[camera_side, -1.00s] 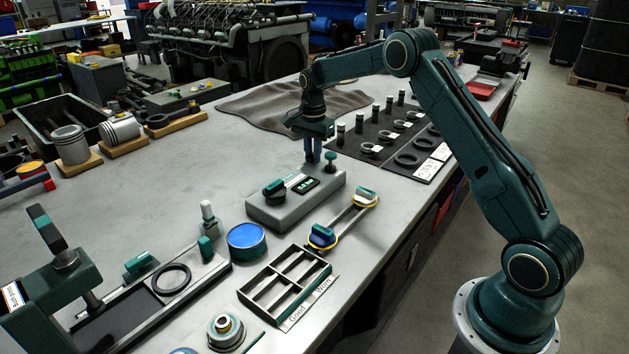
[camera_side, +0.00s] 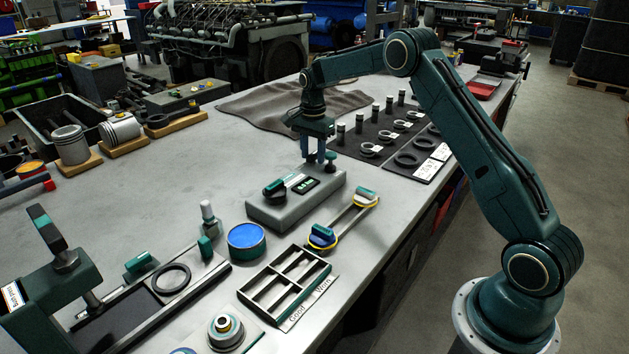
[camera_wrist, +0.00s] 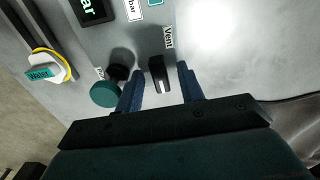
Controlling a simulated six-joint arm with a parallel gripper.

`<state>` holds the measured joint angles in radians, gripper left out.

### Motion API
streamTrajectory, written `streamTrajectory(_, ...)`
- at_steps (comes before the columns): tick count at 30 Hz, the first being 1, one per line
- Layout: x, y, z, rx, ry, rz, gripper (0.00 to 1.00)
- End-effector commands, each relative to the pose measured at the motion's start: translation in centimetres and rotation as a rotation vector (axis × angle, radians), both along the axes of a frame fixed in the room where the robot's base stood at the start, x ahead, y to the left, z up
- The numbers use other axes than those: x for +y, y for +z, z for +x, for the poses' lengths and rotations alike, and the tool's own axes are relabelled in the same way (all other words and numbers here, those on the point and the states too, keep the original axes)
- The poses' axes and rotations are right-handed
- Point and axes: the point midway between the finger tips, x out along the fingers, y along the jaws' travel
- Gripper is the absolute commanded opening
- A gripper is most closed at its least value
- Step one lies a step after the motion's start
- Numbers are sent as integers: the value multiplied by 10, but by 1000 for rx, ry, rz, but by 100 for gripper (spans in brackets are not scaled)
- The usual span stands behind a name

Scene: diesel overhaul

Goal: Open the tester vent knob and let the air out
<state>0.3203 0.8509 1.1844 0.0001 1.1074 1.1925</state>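The tester (camera_side: 285,212) is a grey block on the bench with a small lit display (camera_side: 307,185) and a black-and-green knob (camera_side: 274,189) on its near end. My gripper (camera_side: 314,158) points down over its far end, fingers apart. In the wrist view, the vent knob (camera_wrist: 158,76) is a small black knob with a pale mark, next to the word "Vent". It lies between the two blue fingers of my gripper (camera_wrist: 160,80), with a gap visible on each side. In the side view the fingers hide this knob.
A round green knob (camera_wrist: 104,94) stands close beside one finger; it also shows in the side view (camera_side: 330,158). A yellow-rimmed part marked "Water" (camera_wrist: 42,68) lies beside the tester. A dark mat with rings (camera_side: 385,145) lies behind.

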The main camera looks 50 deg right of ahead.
Motion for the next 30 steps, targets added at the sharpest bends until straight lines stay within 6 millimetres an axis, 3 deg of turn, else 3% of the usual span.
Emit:
streamTrajectory(18,0,48,1,-3,0,-1,38)
streamTrajectory(30,0,53,0,-1,0,0,38)
